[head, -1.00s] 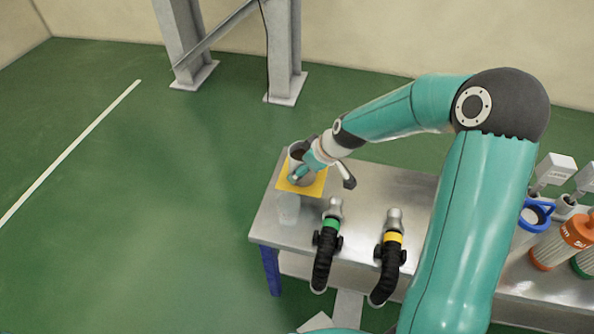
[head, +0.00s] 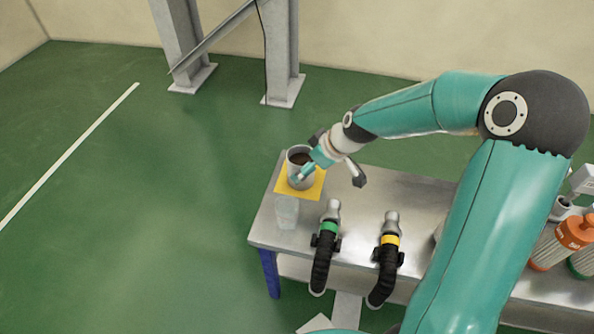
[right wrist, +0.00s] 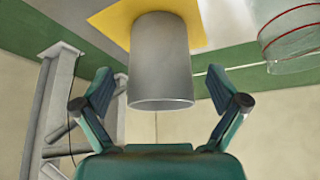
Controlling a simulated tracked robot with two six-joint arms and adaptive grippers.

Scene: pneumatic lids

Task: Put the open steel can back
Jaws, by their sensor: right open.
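The open steel can (head: 299,160) stands upright on a yellow square mat (head: 309,192) at the far left corner of the steel table; its dark inside shows. My right gripper (head: 312,166) is open at the can's right side. In the right wrist view the picture is turned over: the can (right wrist: 158,65) appears between the two spread fingers (right wrist: 160,88), with visible gaps on both sides. The yellow mat (right wrist: 190,15) is under it. My left gripper is not in view.
A clear beaker (head: 287,212) stands just in front of the mat. Two black hoses with green (head: 329,229) and yellow (head: 390,240) collars lie over the table's front edge. Orange-capped containers (head: 574,232) stand at the right, partly behind my arm.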

